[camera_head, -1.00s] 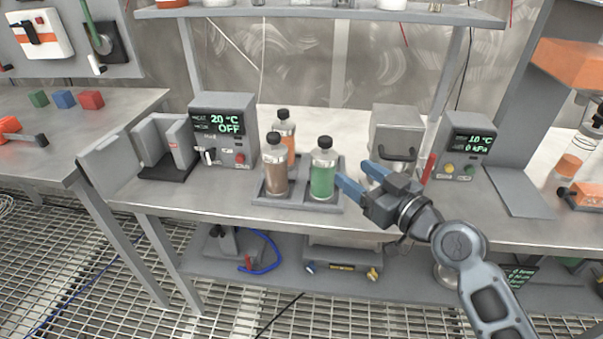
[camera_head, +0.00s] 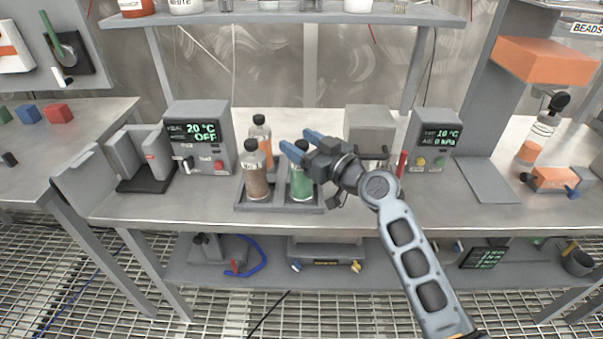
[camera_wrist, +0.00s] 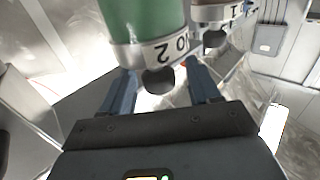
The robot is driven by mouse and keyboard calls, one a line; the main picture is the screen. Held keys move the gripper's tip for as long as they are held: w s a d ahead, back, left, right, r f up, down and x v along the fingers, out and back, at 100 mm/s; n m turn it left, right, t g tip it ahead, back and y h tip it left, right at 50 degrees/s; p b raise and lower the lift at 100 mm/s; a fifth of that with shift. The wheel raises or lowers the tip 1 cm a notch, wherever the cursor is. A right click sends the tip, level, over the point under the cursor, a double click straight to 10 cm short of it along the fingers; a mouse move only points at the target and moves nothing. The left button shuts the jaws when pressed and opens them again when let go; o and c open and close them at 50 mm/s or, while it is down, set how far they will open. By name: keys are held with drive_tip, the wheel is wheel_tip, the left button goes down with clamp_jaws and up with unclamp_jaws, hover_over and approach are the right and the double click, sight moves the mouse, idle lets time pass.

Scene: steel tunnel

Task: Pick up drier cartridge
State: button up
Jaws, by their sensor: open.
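A clear cylinder with orange contents and a black top (camera_head: 540,132) stands at the far right of the bench; it may be the drier cartridge, but I cannot read a label on it. My gripper (camera_head: 295,140) is open with nothing gripped, far to its left, by the top of a green bottle (camera_head: 302,184). In the wrist view the green bottle (camera_wrist: 145,20) fills the upper middle, and its black cap (camera_wrist: 159,80) appears between my two blue fingers (camera_wrist: 162,85). I cannot tell whether they touch it.
A grey tray (camera_head: 280,207) holds the green bottle, a brown bottle (camera_head: 255,172) and an orange bottle (camera_head: 260,132). Control boxes stand left (camera_head: 199,140) and right (camera_head: 434,143). An orange block (camera_head: 545,62) overhangs the right side. A shelf (camera_head: 290,18) runs above.

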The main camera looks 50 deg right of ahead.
clamp_jaws()
idle(0.6)
